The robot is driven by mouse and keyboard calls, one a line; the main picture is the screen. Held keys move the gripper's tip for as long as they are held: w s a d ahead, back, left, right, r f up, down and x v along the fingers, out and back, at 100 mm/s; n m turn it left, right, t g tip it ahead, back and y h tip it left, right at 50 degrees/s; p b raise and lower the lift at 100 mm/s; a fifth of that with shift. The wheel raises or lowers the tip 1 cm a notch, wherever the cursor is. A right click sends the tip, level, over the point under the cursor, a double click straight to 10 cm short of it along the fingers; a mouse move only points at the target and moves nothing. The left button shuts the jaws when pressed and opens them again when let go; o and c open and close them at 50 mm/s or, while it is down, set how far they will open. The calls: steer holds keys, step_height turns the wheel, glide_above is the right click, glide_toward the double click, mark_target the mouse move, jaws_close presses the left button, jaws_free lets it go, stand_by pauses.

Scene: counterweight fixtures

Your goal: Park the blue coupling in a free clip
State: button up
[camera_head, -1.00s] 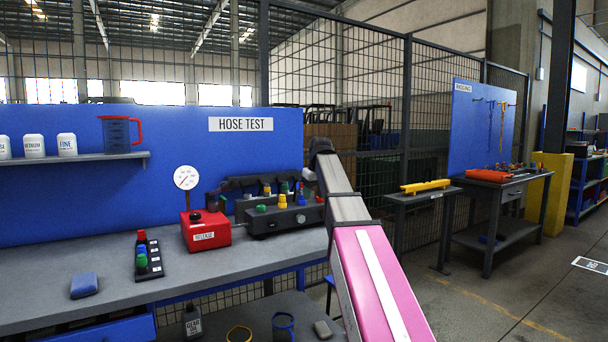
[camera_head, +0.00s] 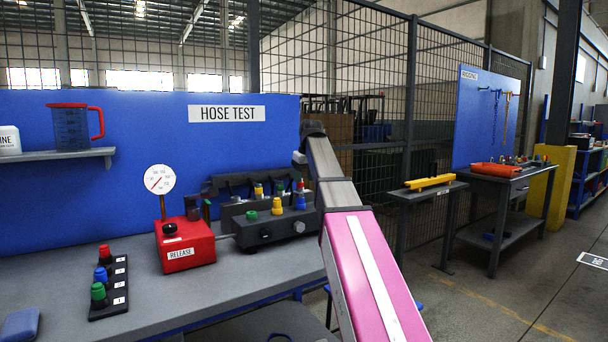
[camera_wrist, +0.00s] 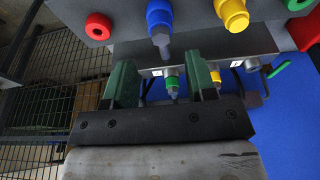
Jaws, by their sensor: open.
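A blue coupling (camera_head: 300,203) with a grey tip stands in the dark manifold block (camera_head: 264,232), beside a yellow one (camera_head: 277,206). In the wrist view the blue coupling (camera_wrist: 160,18) is at the top, its tip near the gap between my fingers. My gripper (camera_wrist: 164,84) is open and empty; in the head view its fingers cannot be made out. Behind the block is a dark clip rack (camera_head: 228,187) holding yellow (camera_head: 258,191), green (camera_head: 279,189) and red (camera_head: 300,185) couplings. Further clips to its left look empty, though small. Another blue piece (camera_head: 101,276) sits on the numbered strip (camera_head: 120,285).
A red release box (camera_head: 186,247) with a gauge (camera_head: 159,179) stands left of the block. A shelf with a jug (camera_head: 72,128) is on the blue panel behind. Mesh fencing (camera_head: 378,110) is to the right. The bench between strip and red box is clear.

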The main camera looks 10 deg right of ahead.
mark_target(302, 194)
steer(key=shift+x, duration=4.45)
steer(key=c, duration=0.9)
